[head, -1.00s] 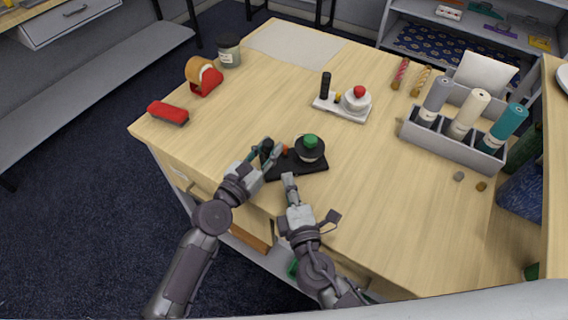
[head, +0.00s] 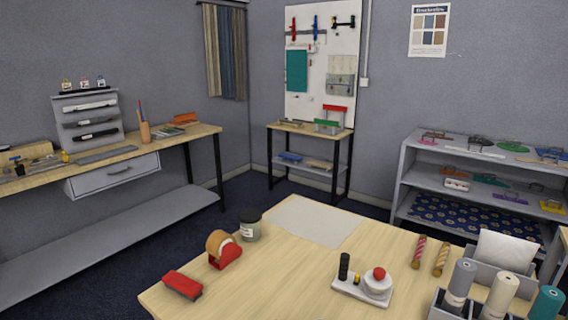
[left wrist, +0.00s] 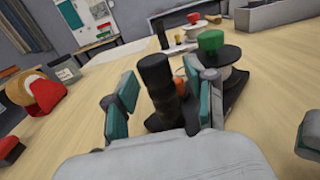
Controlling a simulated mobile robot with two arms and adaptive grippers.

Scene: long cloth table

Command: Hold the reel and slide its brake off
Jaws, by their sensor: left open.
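In the left wrist view, a black base (left wrist: 222,112) carries an upright black post (left wrist: 158,85), a dark reel (left wrist: 229,53) with a green knob (left wrist: 211,40), and an orange piece (left wrist: 179,90) partly hidden behind the post. My left gripper (left wrist: 165,103) is open, its teal-padded fingers on either side of the post; contact is unclear. Part of my right gripper (left wrist: 308,138) shows at the right edge, clear of the reel; its opening cannot be judged. A second set on a white base (head: 348,289) has a black post, a white reel (head: 377,287) and a red knob.
A red tape dispenser (head: 228,257), a red stapler-like block (head: 182,285) and a jar (head: 249,226) stand on the table's left. A grey rack (head: 447,306) of rolls is at right. A pale sheet (head: 312,222) lies at the back.

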